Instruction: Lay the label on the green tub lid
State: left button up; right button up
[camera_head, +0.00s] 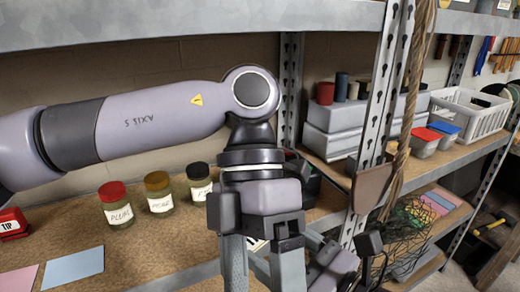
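My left arm comes in from the left, and my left gripper (262,268) points down at the bottom centre. Its two fingers stand apart, with shelf board showing between them; the tips are cut off by the bottom edge. A small white piece with dark marks (256,243) shows behind the fingers, mostly hidden; I cannot tell if it is the label. Grey and black parts right of it look like my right gripper (338,268), whose fingers I cannot make out. I see no green lid. A red-lidded tub (424,142) and a blue-lidded tub (443,132) stand on the right shelf.
Labelled jars with red (117,205), brown (158,193) and black (199,183) caps stand behind my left arm. A pink card (18,279), a blue card (73,269) and a red box (12,224) lie left. A shelf post (384,90) and hanging rope (413,90) rise at right.

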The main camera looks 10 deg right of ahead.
aim_at(254, 245)
pick_arm(q)
jog(key=w+d+r+n+t, duration=0.1)
jog(key=w+r+t, duration=0.3)
jog(key=w, duration=0.3)
jog(key=w+d+r+t, duration=0.1)
jog(key=w+r+t, duration=0.2)
jog(key=w, duration=0.3)
jog(key=f, duration=1.1)
jog(key=shift+w+a+f, duration=0.15)
jog(key=shift+w+a, duration=0.05)
jog(key=shift+w, duration=0.15)
jog(key=c, duration=1.1)
jog(key=shift+c, duration=0.2)
pick_arm(e)
jog(key=o, duration=0.9)
jog(key=shift+c, duration=0.2)
jog(key=shift+r, duration=0.1)
